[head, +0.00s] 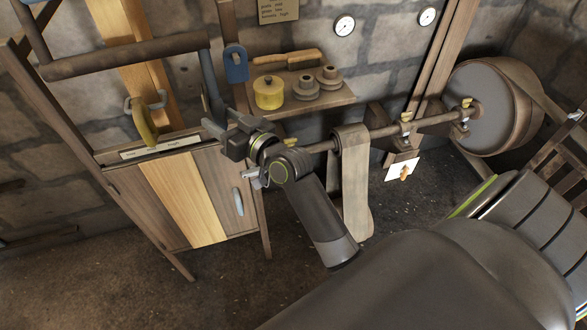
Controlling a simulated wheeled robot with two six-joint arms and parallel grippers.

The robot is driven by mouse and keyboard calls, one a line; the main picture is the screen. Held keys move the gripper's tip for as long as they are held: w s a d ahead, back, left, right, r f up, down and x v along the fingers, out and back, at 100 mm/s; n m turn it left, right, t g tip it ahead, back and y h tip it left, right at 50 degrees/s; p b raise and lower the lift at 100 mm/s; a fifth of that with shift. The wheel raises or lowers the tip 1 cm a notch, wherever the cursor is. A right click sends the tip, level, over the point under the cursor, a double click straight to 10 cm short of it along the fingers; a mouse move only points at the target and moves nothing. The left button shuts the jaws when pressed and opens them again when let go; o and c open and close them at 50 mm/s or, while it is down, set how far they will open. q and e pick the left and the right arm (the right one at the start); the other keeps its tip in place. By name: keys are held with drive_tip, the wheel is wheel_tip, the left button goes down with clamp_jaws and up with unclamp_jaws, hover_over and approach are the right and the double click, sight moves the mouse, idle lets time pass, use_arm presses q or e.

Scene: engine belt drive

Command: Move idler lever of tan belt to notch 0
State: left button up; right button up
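A pale tan belt (183,195) runs down the left side, in front of the dark wooden frame. A yellow curved handle (144,122) stands by its edge, above a white lettered plate (160,148); I cannot tell which notch it is at. A dark roller bar (125,57) crosses the belt higher up, and a blue-grey arm (212,88) hangs from its right end. My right gripper (221,121) is right of the plate, at this arm's lower end. Its fingertips look apart; I cannot tell whether they touch the arm. My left gripper is out of view.
A shaft with a wide belt (355,180) and a large drum (490,105) stand right. The floor at lower left is clear.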

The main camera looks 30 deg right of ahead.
drive_tip(key=b+v, duration=0.3)
drive_tip(key=v, duration=1.3)
drive_tip(key=w+d+f+m+g+h+b, duration=0.1)
drive_tip(key=d+f+g, duration=0.1)
drive_tip(key=f, duration=1.1)
drive_tip(key=w+d+f+m+g+h, duration=0.1)
drive_tip(key=w+d+f+g+h, duration=0.1)
drive_tip(key=f, duration=1.1)
drive_tip(key=shift+d+f+g+h+b, duration=0.3)
drive_tip(key=shift+d+f+g+b, duration=0.1)
drive_tip(key=shift+d, duration=0.45)
drive_tip(key=shift+w, duration=0.1)
drive_tip(key=shift+c, duration=0.4)
